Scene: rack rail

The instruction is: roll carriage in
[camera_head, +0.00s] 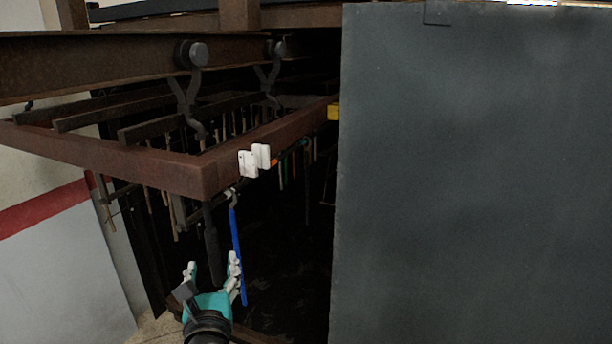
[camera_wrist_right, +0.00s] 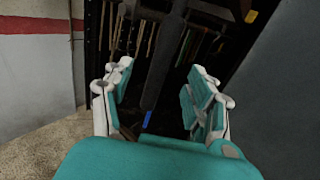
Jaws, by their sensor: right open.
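The carriage (camera_head: 200,178) is a rusty brown frame hung by hooks with round wheels (camera_head: 198,54) from a rail (camera_head: 90,65). Hooks, rods and strips hang from it, some of them coloured. A dark handle-like bar (camera_head: 211,240) hangs below its front corner, and also shows in the right wrist view (camera_wrist_right: 165,60). A blue strip (camera_head: 237,255) hangs beside it. My right gripper (camera_head: 212,264) is open below the front corner, its fingers spread either side of the bar's lower end in the picture. It shows no grip on anything. My left gripper is not in view.
A large grey panel (camera_head: 475,180) fills the right side. A yellow piece (camera_head: 333,112) sits at its left edge. A white wall with a red stripe (camera_head: 45,215) stands at the left. The space behind the carriage is dark and hard to read.

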